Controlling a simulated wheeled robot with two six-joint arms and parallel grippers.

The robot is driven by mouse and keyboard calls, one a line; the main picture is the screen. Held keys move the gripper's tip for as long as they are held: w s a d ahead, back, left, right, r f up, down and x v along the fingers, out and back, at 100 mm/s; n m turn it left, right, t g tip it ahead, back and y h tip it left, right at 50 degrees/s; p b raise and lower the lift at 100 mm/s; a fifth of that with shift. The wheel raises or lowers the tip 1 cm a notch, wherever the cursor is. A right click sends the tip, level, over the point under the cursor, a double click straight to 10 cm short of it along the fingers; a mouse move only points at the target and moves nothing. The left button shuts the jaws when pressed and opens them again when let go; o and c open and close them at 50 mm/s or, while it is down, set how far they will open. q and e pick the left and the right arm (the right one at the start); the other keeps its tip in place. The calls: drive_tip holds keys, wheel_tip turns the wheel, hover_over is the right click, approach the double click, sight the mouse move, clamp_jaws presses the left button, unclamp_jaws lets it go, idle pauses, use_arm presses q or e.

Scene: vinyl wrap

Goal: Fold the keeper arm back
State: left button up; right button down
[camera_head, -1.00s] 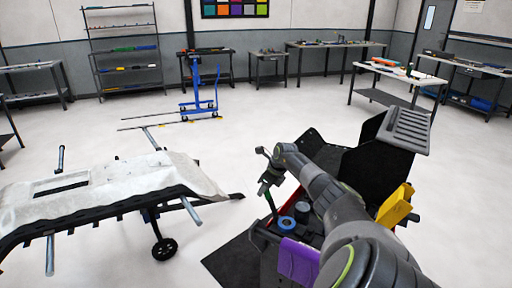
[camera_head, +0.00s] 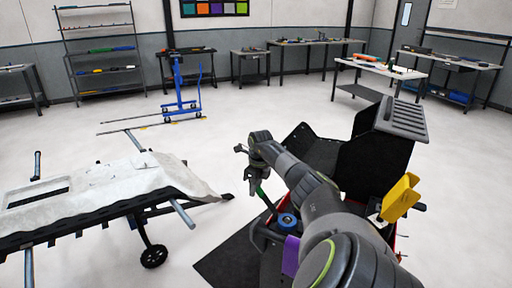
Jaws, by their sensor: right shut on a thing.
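My right gripper (camera_head: 258,178) is above the near left part of the black cart, pointing down. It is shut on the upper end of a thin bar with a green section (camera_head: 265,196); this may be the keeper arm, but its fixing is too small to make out. The bar slants down and right toward a blue ring-shaped roll (camera_head: 287,222). My forearm hides part of the cart. My left gripper is not in view.
The black cart (camera_head: 375,160) carries a yellow holder (camera_head: 399,197) and a purple item (camera_head: 291,255). A wheeled stand with a white-covered panel (camera_head: 115,184) is at left. A blue lift (camera_head: 180,95) stands behind. Open floor lies between them.

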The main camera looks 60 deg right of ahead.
drive_tip(key=shift+a+f, duration=0.15)
drive_tip(key=shift+f, duration=0.1)
drive_tip(key=c, duration=1.5)
unclamp_jaws()
drive_tip(key=o, duration=0.4)
drive_tip(key=shift+w, duration=0.25)
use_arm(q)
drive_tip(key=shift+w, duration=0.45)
use_arm(e)
drive_tip(key=shift+s+r, duration=0.1)
use_arm(q)
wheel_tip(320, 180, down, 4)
drive_tip(key=b, duration=0.3)
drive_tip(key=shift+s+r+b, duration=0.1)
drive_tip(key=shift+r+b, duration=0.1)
drive_tip(key=shift+b, duration=0.1)
use_arm(e)
drive_tip(key=r, duration=0.5)
drive_tip(key=s+r, duration=0.1)
drive_tip(key=r, duration=1.1)
drive_tip(key=shift+s+r, duration=0.1)
drive_tip(key=shift+s, duration=0.15)
